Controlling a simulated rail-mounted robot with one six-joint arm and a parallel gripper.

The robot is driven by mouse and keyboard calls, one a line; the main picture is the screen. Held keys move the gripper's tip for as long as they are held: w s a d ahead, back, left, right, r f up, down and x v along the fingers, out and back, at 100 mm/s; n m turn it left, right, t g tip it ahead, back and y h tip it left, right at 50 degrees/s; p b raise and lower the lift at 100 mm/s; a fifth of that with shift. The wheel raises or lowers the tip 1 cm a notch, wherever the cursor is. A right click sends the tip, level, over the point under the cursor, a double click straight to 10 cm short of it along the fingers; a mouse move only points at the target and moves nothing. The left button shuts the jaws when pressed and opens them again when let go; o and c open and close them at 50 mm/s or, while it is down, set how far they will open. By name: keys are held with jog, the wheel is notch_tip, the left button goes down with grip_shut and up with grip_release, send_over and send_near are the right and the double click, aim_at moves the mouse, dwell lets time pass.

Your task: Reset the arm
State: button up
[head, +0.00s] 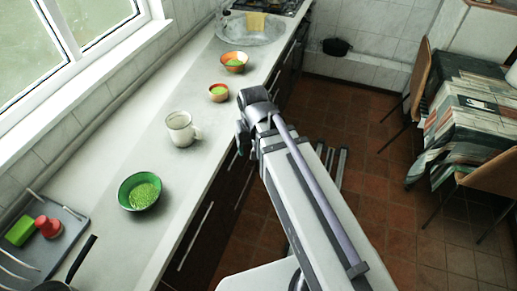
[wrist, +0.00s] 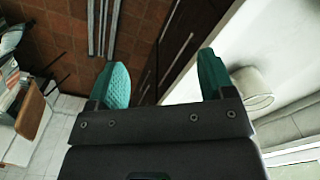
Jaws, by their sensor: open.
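My gripper (wrist: 163,80) shows in the wrist view with its two green fingers wide apart and nothing between them. Past the fingers are dark cabinet fronts and the brown tiled floor. In the head view my arm reaches up from the lower right to the counter's front edge, and the fingers are mostly hidden behind the wrist. A white mug (head: 182,129) stands on the counter left of my wrist, apart from it. The mug also shows in the wrist view (wrist: 256,88), beside the right finger.
On the counter (head: 118,240) stand a green bowl (head: 139,191), a small orange bowl (head: 218,93) and a larger orange bowl (head: 234,62), all with green contents. A grey tray (head: 62,222) lies at lower left. A sink (head: 249,36) is at the back. A table (head: 470,108) and chairs stand right.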

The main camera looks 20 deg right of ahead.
jog(key=shift+n, duration=0.5)
jog(key=shift+s+d+f+b, duration=0.3)
jog(key=shift+s+f+b, duration=0.5)
jog(key=shift+f+b, duration=0.1)
jog(key=shift+s+d+f+b, duration=0.25)
jog(key=shift+s+f+b, duration=0.5)
jog(key=shift+f+b, duration=0.1)
